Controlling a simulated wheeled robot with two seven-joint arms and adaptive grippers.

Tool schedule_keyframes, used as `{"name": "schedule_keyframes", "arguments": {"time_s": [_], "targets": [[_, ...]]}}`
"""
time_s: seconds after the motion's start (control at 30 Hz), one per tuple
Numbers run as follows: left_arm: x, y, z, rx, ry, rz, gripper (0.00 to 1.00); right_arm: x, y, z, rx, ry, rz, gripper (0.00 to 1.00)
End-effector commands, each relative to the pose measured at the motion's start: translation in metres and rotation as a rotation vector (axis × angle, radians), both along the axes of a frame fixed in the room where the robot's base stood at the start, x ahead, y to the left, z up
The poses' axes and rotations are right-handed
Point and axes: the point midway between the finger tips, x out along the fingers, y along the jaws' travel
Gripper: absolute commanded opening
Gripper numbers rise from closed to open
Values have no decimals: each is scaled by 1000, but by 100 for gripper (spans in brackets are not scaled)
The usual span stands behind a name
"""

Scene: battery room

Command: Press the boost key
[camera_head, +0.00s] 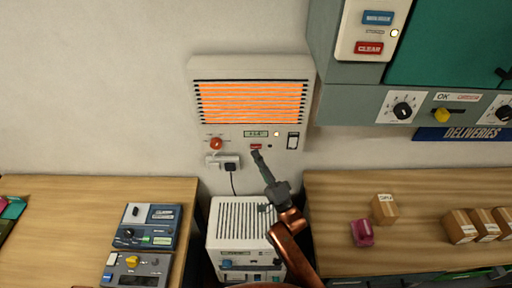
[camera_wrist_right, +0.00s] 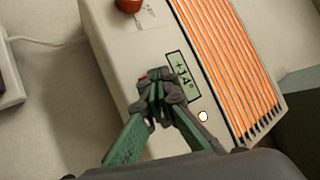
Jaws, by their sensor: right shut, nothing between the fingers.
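A wall heater (camera_head: 204,133) with glowing orange slats shows in the head view, upper middle. A small red key (camera_head: 255,146), its label too small to read, sits on its lower panel under a green display (camera_head: 256,133). My right gripper (camera_head: 257,154) is shut and empty, its fingertips at or just below this key; I cannot tell whether they touch it. In the right wrist view, my right gripper (camera_wrist_right: 155,90) covers most of the key, and only a red sliver shows beside the tips. The display (camera_wrist_right: 182,76) seems to read +14°. My left gripper is not in view.
Beside the key are a red knob (camera_head: 216,143), a lit lamp (camera_head: 277,134) and a rocker switch (camera_head: 293,141). A plug (camera_head: 230,167) sits in a socket lower left. A white unit (camera_head: 224,238) stands between two wooden counters. Boxes (camera_head: 459,226) stand at right.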

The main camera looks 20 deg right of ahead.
Motion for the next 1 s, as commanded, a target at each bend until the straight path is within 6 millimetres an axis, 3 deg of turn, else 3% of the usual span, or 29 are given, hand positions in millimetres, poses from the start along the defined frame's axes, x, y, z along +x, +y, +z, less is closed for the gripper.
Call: {"name": "schedule_keyframes", "arguments": {"time_s": [1.0], "targets": [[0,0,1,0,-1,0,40,12,-3,0,-1,0,-1,0]]}}
